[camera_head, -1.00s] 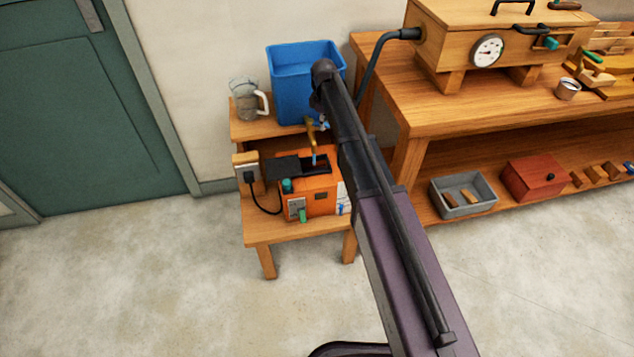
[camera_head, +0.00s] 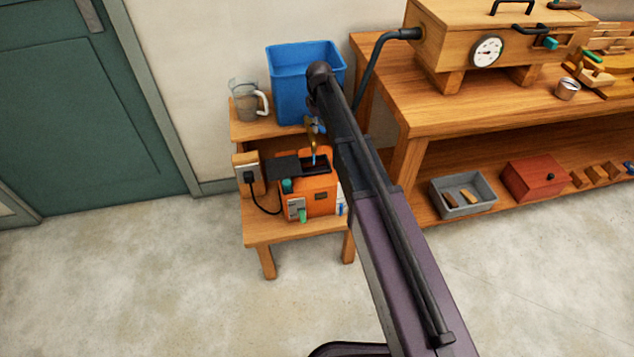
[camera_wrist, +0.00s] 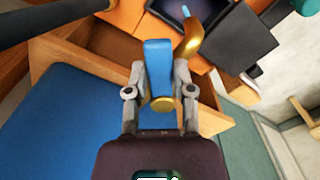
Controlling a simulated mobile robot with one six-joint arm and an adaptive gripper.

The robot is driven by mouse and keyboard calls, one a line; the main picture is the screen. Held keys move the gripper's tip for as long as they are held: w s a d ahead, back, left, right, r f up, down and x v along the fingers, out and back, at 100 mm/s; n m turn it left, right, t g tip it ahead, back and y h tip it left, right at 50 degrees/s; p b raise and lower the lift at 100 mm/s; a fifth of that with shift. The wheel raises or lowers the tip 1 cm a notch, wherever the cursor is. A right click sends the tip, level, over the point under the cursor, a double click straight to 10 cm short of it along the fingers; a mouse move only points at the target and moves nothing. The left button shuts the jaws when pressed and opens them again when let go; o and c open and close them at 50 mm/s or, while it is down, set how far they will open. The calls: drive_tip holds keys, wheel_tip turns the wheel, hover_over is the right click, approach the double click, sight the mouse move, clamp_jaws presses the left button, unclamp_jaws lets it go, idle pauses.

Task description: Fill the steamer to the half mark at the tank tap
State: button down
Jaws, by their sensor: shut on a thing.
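The orange steamer (camera_head: 319,203) stands on the low wooden stand with its black lid (camera_head: 281,168) open. The blue tank (camera_head: 300,85) stands on the shelf above it. The brass tap spout (camera_wrist: 193,35) curves over the steamer's dark opening, and a thin pale-blue streak of water runs below it (camera_head: 314,157). My gripper (camera_wrist: 160,72) is shut on the blue tap lever (camera_wrist: 158,58) in the wrist view. My arm hides most of the gripper and tap in the head view. I cannot read the water level; a blue strip (camera_head: 341,208) shows on the steamer's right side.
A clear jug (camera_head: 245,102) stands left of the tank. A socket block (camera_head: 246,168) with a black cord is left of the steamer. The workbench (camera_head: 420,130) with a wooden box (camera_head: 460,45) is at right. The floor in front is clear.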

drive_tip(key=m, duration=0.2)
drive_tip(key=a+m, duration=0.1)
drive_tip(key=m, duration=0.1)
drive_tip(key=shift+s+a, duration=0.2)
drive_tip(key=shift+s, duration=0.2)
drive_tip(key=shift+s+a+m, duration=0.2)
drive_tip(key=shift+s+m, duration=0.15)
drive_tip(key=shift+m, duration=0.65)
drive_tip(key=shift+s+a+m, duration=0.2)
drive_tip(key=shift+s+m, duration=0.1)
drive_tip(key=shift+m, duration=0.7)
drive_tip(key=shift+c, duration=2.4)
unclamp_jaws()
drive_tip(key=shift+r, duration=0.15)
wheel_tip(320, 180, up, 8)
drive_tip(key=p, duration=0.8)
drive_tip(key=shift+w, duration=0.1)
